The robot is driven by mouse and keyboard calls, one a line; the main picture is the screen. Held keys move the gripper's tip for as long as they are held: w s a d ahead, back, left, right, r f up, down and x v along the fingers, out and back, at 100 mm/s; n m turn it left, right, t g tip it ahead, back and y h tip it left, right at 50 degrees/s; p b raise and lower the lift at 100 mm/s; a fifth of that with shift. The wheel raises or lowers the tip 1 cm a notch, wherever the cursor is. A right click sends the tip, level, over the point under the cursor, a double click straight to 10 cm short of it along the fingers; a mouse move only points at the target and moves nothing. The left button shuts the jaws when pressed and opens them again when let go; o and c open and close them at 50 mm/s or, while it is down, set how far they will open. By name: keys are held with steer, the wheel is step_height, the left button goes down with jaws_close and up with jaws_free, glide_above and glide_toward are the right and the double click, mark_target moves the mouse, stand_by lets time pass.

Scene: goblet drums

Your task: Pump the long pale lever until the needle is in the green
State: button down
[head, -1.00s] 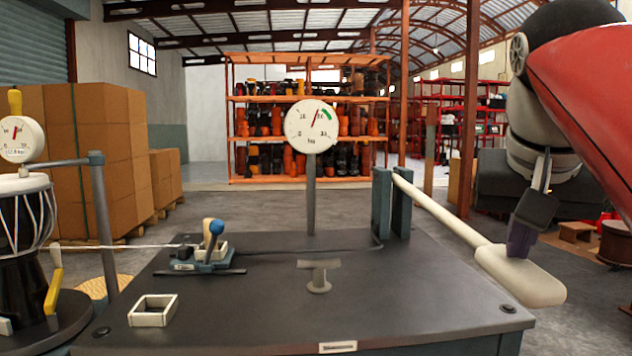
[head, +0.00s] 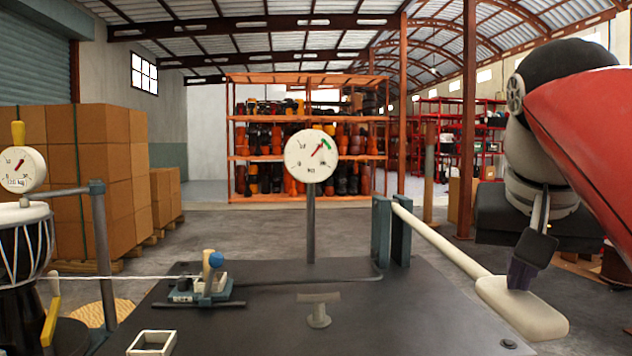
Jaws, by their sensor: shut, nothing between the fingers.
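The long pale lever (head: 445,245) runs from a slotted blue-grey post (head: 391,230) down to the right and ends in a broad paddle (head: 525,308). My gripper (head: 521,275) is shut and empty, with its fingertips on or just above the top of the paddle; I cannot tell if they touch. The round white gauge (head: 302,163) stands on a pole behind the bench. Its red needle (head: 317,150) points to the upper right, close to the green arc (head: 326,144); whether its tip is inside the green is too small to tell.
A goblet drum (head: 22,245) and a small gauge (head: 20,168) are at left. Free floor lies behind the bench.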

step_height(320, 180, up, 11)
steer(key=p, duration=0.7)
steer(key=shift+s+p, duration=0.4)
